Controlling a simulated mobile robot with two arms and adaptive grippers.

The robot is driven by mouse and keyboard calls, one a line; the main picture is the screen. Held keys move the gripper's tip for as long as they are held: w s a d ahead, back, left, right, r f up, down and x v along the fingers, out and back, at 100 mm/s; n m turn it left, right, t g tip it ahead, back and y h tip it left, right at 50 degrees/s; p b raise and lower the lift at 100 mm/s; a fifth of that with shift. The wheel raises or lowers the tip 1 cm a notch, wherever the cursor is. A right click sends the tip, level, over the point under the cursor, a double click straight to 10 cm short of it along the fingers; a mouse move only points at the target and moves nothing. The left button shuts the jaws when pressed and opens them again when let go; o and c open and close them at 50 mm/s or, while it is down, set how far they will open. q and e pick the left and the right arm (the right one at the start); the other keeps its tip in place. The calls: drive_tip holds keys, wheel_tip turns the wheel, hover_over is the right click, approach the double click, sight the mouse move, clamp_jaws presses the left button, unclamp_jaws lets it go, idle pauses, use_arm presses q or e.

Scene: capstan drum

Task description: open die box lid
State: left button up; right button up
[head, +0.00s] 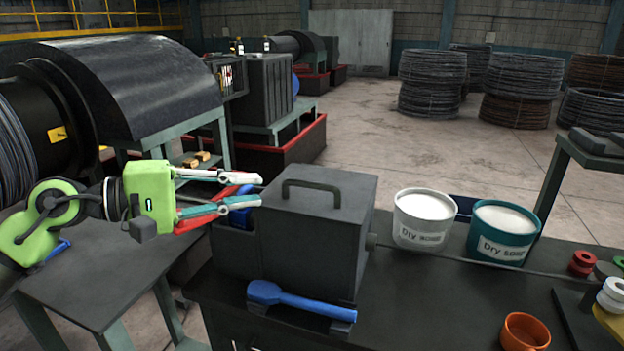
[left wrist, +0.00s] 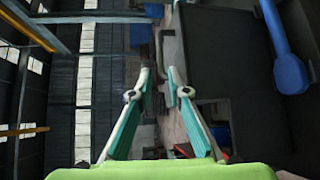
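The die box (head: 310,240) is a dark grey box on the workbench in the head view. Its lid (head: 345,187) is down, with an arched handle (head: 312,188) on top. My left gripper (head: 258,189) is to the left of the box, near its upper left edge, with its fingers pointing right. It is open and nothing shows between its fingers; I cannot tell whether it touches the box. In the left wrist view, the gripper's fingers (left wrist: 158,76) are apart, and a dark surface, probably the box (left wrist: 225,45), fills the right side. My right gripper is not in view.
A blue scoop (head: 300,301) lies in front of the box. A white bucket (head: 422,220) and a teal bucket (head: 502,234) labelled dry soap stand to its right, with a wire running past. An orange cup (head: 525,332) is at the front right. The large drum machine (head: 120,85) stands behind left.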

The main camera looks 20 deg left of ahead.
sight(306, 186)
use_arm(q)
drive_tip(key=p+x, duration=0.7)
drive_tip(key=x, duration=0.4)
drive_tip(key=shift+w, duration=0.2)
drive_tip(key=shift+w+d+f, duration=0.2)
drive_tip(key=shift+w+d, duration=0.1)
drive_tip(key=shift+d, duration=0.1)
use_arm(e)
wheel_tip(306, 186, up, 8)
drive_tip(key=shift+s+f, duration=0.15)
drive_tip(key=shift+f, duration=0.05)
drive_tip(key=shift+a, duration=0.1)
use_arm(q)
clamp_jaws()
